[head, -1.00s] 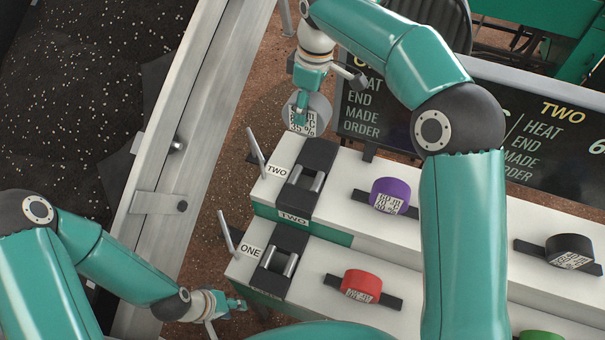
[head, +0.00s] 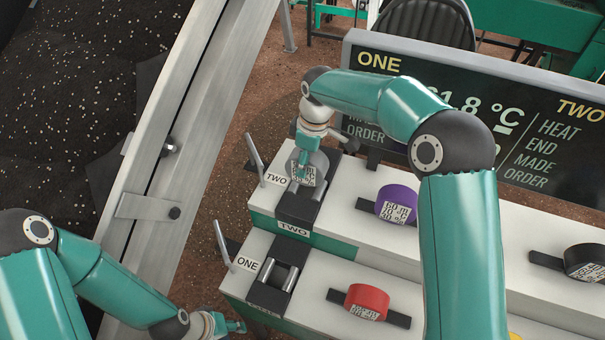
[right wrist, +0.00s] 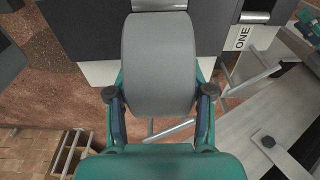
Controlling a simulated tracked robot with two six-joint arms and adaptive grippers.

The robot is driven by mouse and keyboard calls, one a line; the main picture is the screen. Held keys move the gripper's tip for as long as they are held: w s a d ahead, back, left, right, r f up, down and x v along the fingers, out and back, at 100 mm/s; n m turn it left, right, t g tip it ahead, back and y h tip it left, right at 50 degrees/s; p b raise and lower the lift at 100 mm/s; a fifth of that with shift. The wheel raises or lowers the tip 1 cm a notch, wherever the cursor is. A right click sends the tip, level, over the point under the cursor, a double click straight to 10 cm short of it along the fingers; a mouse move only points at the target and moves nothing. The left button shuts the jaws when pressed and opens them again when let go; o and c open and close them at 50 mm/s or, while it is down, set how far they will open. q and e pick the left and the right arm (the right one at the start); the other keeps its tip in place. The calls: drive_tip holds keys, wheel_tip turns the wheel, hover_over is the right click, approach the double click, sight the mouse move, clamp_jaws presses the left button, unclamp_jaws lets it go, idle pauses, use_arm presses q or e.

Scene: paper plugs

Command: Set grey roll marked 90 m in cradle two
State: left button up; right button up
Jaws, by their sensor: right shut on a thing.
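The grey roll (head: 318,163) is at cradle two (head: 298,208), the black holder by the "TWO" label on the upper step. Its printed label faces the head camera, but the metres figure is too small to read. My right gripper (head: 303,178) is shut on the roll; in the right wrist view a finger lies along each side of the grey roll (right wrist: 158,65). The gripper hides part of the cradle, so I cannot tell whether the roll touches its rollers. My left gripper (head: 238,326) is empty at the lower left, its opening unclear.
Cradle one (head: 278,275) stands empty on the lower step. A purple roll (head: 396,204), a red roll (head: 366,302) and a black roll (head: 585,262) sit on the steps. Upright levers (head: 255,153) stand left of the cradles. A display board (head: 540,150) stands behind.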

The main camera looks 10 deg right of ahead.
sight(311, 163)
wheel_tip(311, 163, down, 4)
drive_tip(key=shift+r+b, duration=0.2)
drive_tip(key=shift+b, duration=0.8)
drive_tip(key=shift+r, duration=0.15)
drive_tip(key=o, duration=1.2)
drive_tip(key=shift+o, duration=0.2)
drive_tip(key=r+p, duration=0.2)
drive_tip(key=r, duration=0.1)
drive_tip(key=r+p, duration=0.3)
drive_tip(key=r, duration=0.1)
drive_tip(key=d+r+p, duration=0.1)
drive_tip(key=r+p, duration=0.2)
drive_tip(key=r, duration=0.1)
drive_tip(key=shift+s, duration=0.35)
drive_tip(key=shift+d+r+p, duration=0.1)
drive_tip(key=shift+r+p, duration=0.2)
drive_tip(key=shift+r, duration=0.15)
